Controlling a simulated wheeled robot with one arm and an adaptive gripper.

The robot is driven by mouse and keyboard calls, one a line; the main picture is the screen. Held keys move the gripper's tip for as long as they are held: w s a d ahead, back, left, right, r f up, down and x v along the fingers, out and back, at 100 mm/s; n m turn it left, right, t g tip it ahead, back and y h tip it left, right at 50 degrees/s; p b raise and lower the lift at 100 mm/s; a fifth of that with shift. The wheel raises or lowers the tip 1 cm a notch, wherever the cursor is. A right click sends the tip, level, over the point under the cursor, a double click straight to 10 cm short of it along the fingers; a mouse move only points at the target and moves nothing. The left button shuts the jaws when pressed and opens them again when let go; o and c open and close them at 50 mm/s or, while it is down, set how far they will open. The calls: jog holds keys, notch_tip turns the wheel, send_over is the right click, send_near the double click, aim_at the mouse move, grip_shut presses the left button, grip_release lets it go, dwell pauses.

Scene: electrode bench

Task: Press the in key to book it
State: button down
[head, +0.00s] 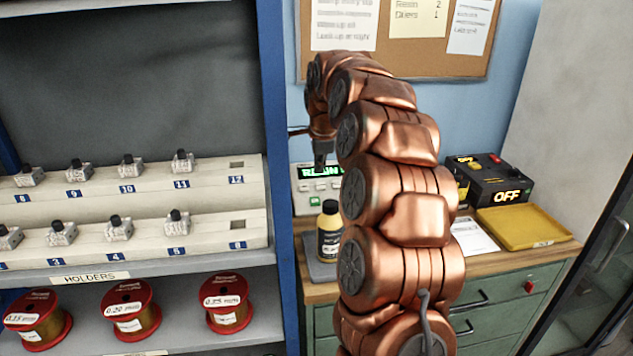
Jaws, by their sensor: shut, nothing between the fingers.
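A pale keypad unit (304,184) with a green lit display (306,172) stands on the wooden bench top at the back, in the middle of the head view. My copper-coloured arm hides the unit's right side.
A black box reading OFF (497,184) and a yellow tray (522,228) are at right. A blue-framed shelf (281,150) with holders and red spools stands at left.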

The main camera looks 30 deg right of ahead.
aim_at(315, 201)
jog(key=p+x, duration=0.4)
jog(key=x, duration=0.9)
jog(key=shift+w+a+f, duration=0.1)
jog(key=shift+f, duration=0.1)
jog(key=shift+b+x, duration=0.8)
jog(key=shift+b, duration=0.5)
jog(key=shift+f, duration=0.2)
jog(key=b+v, duration=0.3)
jog(key=v, duration=1.1)
jog(key=shift+r+b, duration=0.35)
dwell(0.5)
